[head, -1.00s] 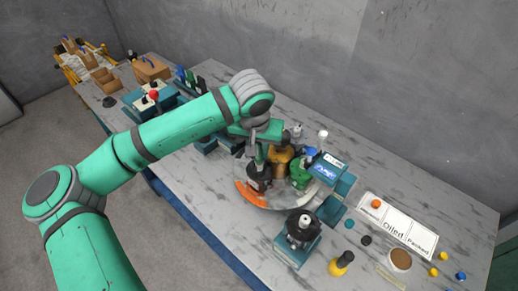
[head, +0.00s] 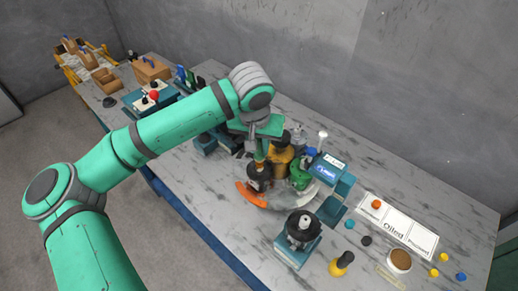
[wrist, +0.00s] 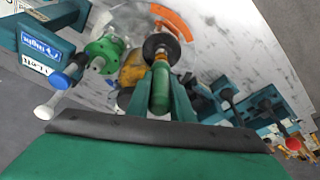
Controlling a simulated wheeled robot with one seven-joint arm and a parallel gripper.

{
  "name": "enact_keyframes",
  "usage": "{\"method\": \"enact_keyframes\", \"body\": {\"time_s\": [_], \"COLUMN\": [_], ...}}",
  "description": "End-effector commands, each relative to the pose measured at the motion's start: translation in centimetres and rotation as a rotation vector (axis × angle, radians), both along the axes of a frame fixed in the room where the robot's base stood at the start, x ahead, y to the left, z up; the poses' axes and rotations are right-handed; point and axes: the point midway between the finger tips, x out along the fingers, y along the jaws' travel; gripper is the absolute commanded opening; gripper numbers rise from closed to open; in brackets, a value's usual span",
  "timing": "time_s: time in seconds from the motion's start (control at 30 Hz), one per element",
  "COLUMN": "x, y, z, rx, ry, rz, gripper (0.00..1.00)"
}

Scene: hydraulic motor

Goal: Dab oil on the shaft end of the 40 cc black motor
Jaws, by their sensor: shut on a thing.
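A black motor (head: 258,178) stands on the round turntable (head: 246,194), beside a yellow motor (head: 282,162) and a green motor (head: 299,179). Another black motor (head: 301,228) stands on a teal block nearer the front. I cannot read a size on either black one. My gripper (wrist: 160,104) is shut on a green oil applicator (wrist: 160,88) with a brownish tip. The tip is over the black motor on the turntable, which also shows in the wrist view (wrist: 152,44). It overlaps the motor's top there; I cannot tell whether it touches the shaft end.
A teal display unit (head: 330,170) stands right of the motors. A white card (head: 397,229) marked "Oiled" among other words lies at right, with an orange cap (head: 376,204). A yellow bottle (head: 341,264), a round cup (head: 400,261) and small coloured caps are near the front right.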

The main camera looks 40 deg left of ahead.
Motion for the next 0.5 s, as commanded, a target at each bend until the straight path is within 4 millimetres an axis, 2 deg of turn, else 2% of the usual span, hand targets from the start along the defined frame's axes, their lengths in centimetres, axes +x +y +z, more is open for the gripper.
{"method": "enact_keyframes", "body": {"time_s": [0.5], "x": [0.1], "y": [0.0], "z": [3.6], "rx": [0.001], "ry": [-0.002], "rz": [0.0], "gripper": [0.0]}}
